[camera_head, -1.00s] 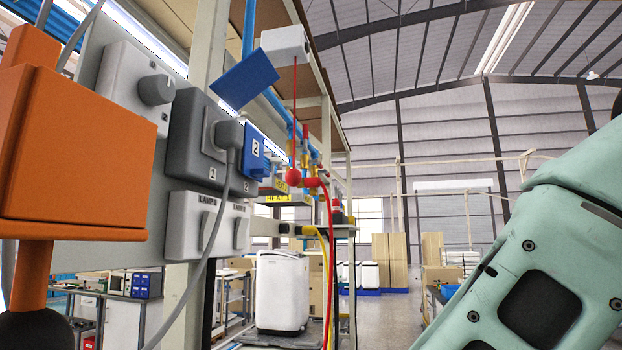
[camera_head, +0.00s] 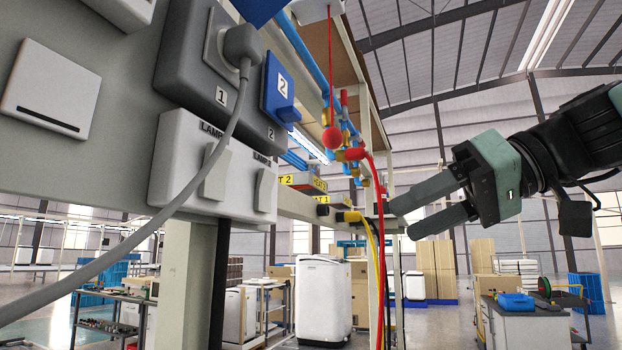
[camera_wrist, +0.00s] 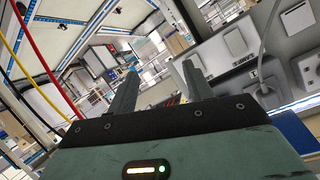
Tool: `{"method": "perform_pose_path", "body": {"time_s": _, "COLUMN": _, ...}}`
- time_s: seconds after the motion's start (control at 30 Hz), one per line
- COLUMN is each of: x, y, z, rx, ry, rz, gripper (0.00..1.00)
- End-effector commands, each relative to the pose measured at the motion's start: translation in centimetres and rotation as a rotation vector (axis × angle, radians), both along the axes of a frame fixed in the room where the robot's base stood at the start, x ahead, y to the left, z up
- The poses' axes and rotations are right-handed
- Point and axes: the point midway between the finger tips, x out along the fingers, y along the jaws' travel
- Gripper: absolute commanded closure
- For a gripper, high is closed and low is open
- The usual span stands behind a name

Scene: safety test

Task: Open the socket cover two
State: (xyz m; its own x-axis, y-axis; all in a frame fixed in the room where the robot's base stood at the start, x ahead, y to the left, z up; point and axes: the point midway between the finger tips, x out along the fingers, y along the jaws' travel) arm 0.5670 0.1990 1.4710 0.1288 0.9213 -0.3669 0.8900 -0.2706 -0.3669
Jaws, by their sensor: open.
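The blue socket cover two (camera_head: 279,90), marked "2", is closed flat on the right part of the dark grey socket box (camera_head: 181,75). A grey plug (camera_head: 243,43) with a cable sits in socket one beside it. My gripper (camera_head: 398,218) is open and empty to the right of the panel, its fingers pointing left and lower than the cover, well apart from it. In the wrist view my gripper's two fingers (camera_wrist: 159,85) are spread with nothing between them; the panel with the lamp switches shows at the right. The blue cover cannot be made out there.
White lamp switches (camera_head: 213,172) sit below the socket box. A red ball on a cord (camera_head: 332,139) hangs between the panel and my gripper. Red and yellow hoses (camera_head: 376,240) run down behind it. The grey cable crosses the panel's front.

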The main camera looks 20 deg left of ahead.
Motion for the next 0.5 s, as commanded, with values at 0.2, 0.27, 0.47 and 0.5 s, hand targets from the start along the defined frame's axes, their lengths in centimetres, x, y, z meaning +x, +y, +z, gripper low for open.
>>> {"method": "perform_pose_path", "body": {"time_s": 0.2, "x": -1.1, "y": -2.5, "z": 11.9, "rx": 0.264, "ry": -0.343, "rz": 0.106, "gripper": 0.49}}
{"method": "perform_pose_path", "body": {"time_s": 0.27, "x": -1.6, "y": -3.0, "z": 13.5, "rx": 0.297, "ry": -0.394, "rz": 0.121, "gripper": 0.49}}
{"method": "perform_pose_path", "body": {"time_s": 0.47, "x": -2.1, "y": -2.1, "z": 15.3, "rx": 0.329, "ry": -0.442, "rz": 0.14, "gripper": 0.49}}
{"method": "perform_pose_path", "body": {"time_s": 0.5, "x": -2.0, "y": -1.6, "z": 15.3, "rx": 0.328, "ry": -0.441, "rz": 0.14, "gripper": 0.49}}
